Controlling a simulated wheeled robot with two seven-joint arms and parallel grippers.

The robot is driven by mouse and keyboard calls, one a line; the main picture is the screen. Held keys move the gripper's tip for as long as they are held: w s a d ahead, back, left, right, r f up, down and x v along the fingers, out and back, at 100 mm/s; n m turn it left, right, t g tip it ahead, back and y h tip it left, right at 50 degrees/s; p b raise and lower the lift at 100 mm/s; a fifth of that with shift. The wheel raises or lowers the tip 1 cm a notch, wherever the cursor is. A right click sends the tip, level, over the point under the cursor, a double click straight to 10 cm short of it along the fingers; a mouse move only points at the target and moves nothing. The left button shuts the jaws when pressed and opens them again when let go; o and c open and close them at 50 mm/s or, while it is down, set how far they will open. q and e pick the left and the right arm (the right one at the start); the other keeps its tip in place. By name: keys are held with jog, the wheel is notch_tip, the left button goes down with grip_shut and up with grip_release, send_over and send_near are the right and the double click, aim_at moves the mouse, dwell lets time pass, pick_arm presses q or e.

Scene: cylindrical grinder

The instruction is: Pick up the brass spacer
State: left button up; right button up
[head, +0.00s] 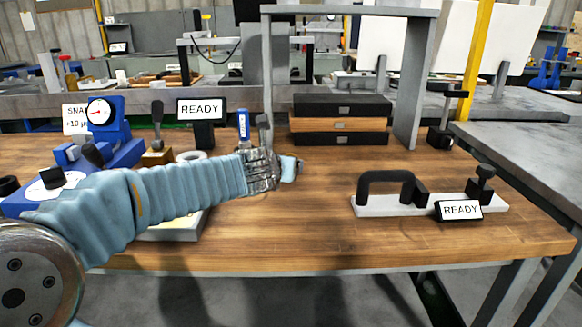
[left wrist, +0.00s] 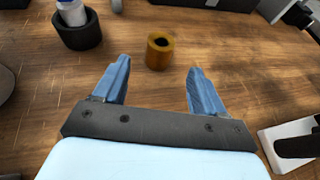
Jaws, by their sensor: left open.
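The brass spacer (left wrist: 159,52) is a short upright ring with a dark hole, standing on the wooden bench in the left wrist view. My left gripper (left wrist: 158,70) is open and empty, its two blue fingers on either side of the line to the spacer. The spacer appears just beyond the fingertips, roughly centred between them, with no visible contact. In the head view my left gripper (head: 290,169) reaches in over the middle of the bench, and I cannot make out the spacer there; the hand likely hides it. My right gripper is in neither view.
A black cup (left wrist: 77,33) holding a white and blue item stands left of the spacer. A white plate with a black handle (head: 386,183) and a READY sign (head: 460,210) lies to the right. Stacked trays (head: 340,122) stand behind. The bench front centre is clear.

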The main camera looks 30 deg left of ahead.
pick_arm(q)
jog(key=x, duration=0.8)
jog(key=shift+w+f+b, duration=0.15)
jog(key=shift+w+b, duration=0.05)
jog(key=shift+b, duration=0.2)
jog(key=shift+c, duration=0.5)
jog(key=c, duration=1)
jog(key=shift+c, duration=0.8)
